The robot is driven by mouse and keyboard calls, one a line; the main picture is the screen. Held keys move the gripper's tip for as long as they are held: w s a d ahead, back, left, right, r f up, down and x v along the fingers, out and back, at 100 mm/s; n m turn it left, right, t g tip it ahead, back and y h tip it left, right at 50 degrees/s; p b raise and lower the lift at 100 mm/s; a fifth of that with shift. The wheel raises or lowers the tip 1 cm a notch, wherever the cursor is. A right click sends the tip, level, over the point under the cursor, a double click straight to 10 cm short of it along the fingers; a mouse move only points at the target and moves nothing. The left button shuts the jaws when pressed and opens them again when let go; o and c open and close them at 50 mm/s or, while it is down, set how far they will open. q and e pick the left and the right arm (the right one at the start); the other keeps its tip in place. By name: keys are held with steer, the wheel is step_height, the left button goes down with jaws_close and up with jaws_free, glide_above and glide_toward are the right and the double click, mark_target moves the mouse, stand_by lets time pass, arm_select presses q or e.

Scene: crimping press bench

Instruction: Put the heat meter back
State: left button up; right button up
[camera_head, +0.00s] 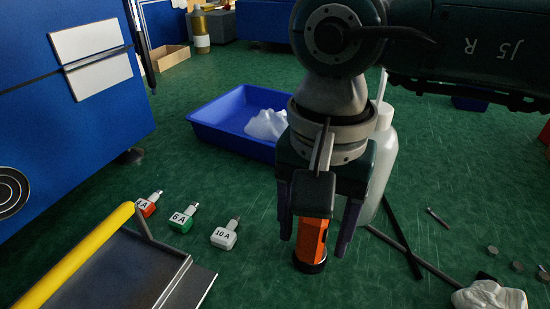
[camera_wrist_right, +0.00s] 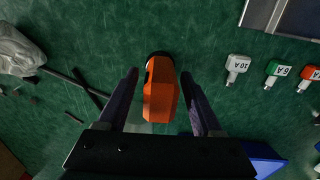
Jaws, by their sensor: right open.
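The orange heat meter (camera_head: 311,243) with a black end stands on the green bench top under my right gripper. It also shows in the right wrist view (camera_wrist_right: 160,92), between the fingers. My right gripper (camera_head: 320,232) is open, one finger on each side of the meter, and points down. In the right wrist view there are gaps between the meter and both fingers (camera_wrist_right: 160,88). The gripper hides part of the meter in the head view. My left gripper is out of view.
A blue tray (camera_head: 212,121) with white cloth lies behind the gripper, and a white bottle (camera_head: 382,150) stands close to its right. Left are several labelled fuse-like plugs (camera_head: 224,236) and a yellow-handled device (camera_head: 78,254). Dark crossed rods (camera_head: 402,237) and white cloth (camera_head: 488,296) lie right.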

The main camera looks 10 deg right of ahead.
step_height(320, 180, up, 12)
steer(key=shift+r+p, duration=0.1)
steer(key=shift+p, duration=0.45)
